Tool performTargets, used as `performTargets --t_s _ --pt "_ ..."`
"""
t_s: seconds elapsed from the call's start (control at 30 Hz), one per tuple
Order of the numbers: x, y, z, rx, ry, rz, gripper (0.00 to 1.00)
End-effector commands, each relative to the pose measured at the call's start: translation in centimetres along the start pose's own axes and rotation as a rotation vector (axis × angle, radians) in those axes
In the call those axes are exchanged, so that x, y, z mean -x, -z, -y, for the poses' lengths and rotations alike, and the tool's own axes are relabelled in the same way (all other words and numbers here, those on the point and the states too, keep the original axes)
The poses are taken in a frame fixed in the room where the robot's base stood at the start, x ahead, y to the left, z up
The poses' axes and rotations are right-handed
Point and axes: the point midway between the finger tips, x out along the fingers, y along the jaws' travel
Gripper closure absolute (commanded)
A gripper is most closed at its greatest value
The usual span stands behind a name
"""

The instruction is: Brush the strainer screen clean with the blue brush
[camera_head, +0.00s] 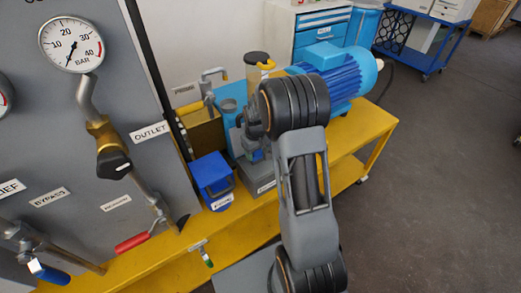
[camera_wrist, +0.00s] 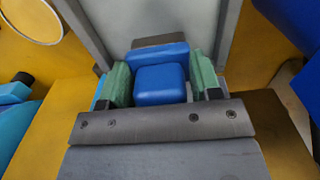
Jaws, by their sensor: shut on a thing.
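My gripper (camera_wrist: 161,84) is shut on a blue block-shaped thing, taken to be the blue brush (camera_wrist: 160,85), which sits between its green finger pads. The brush's bristles are not visible. Beyond the brush is a pale grey panel (camera_wrist: 150,22) with darker edges. I cannot tell whether the brush touches it. In the head view my arm hides most of the gripper, which is low over the yellow bench near the blue motor. I cannot pick out the strainer screen with certainty in either view.
A yellow bench (camera_head: 352,150) carries a blue motor (camera_head: 338,75) and a blue open-fronted box (camera_head: 212,178). A grey gauge panel (camera_head: 60,130) with valves and pipes stands at the left. Blue drawers (camera_head: 320,30) stand behind.

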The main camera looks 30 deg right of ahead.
Motion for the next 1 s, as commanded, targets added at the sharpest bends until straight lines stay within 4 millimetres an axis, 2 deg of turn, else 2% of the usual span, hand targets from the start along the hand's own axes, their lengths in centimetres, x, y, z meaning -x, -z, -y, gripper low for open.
performTargets --t_s 0.37,0.73,1.0 --pt "-0.1 -0.1 0.3 -0.001 0.002 0.004 0.61" --pt "0.2 0.1 2.8 0.001 0.000 0.000 0.61" --pt "0.2 0.1 3.0 -0.002 0.000 -0.001 0.61"
